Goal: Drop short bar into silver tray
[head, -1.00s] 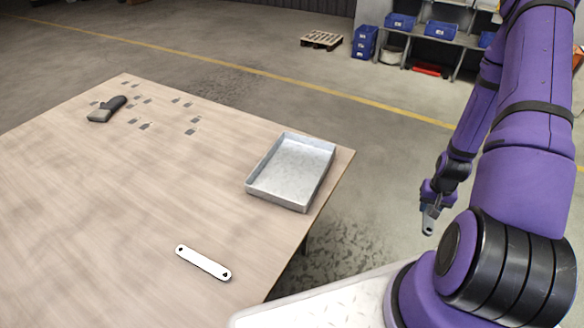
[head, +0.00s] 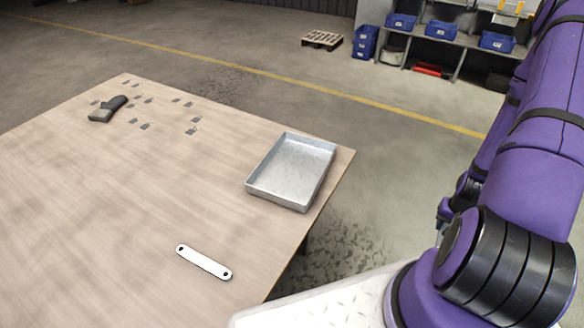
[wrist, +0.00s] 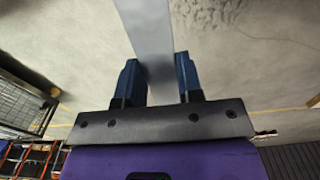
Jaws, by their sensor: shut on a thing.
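The silver tray (head: 256,191) is a shallow, empty metal tray near the right edge of the wooden table. My gripper (wrist: 158,72) is shut on a flat grey metal bar (wrist: 147,25), which extends out between the two blue fingers in the wrist view. In the head view my gripper is mostly hidden behind my own arm, off the table to the right of the tray, so the bar's full length does not show. A pale bar (head: 204,262) with a hole at each end lies flat on the table, apart from the tray.
The wooden table (head: 130,190) has several small grey brackets (head: 145,126) and a dark-handled object (head: 107,109) at its far left. Its middle is clear. Shelves with blue bins (head: 441,30) and a pallet (head: 322,39) stand far back on the floor.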

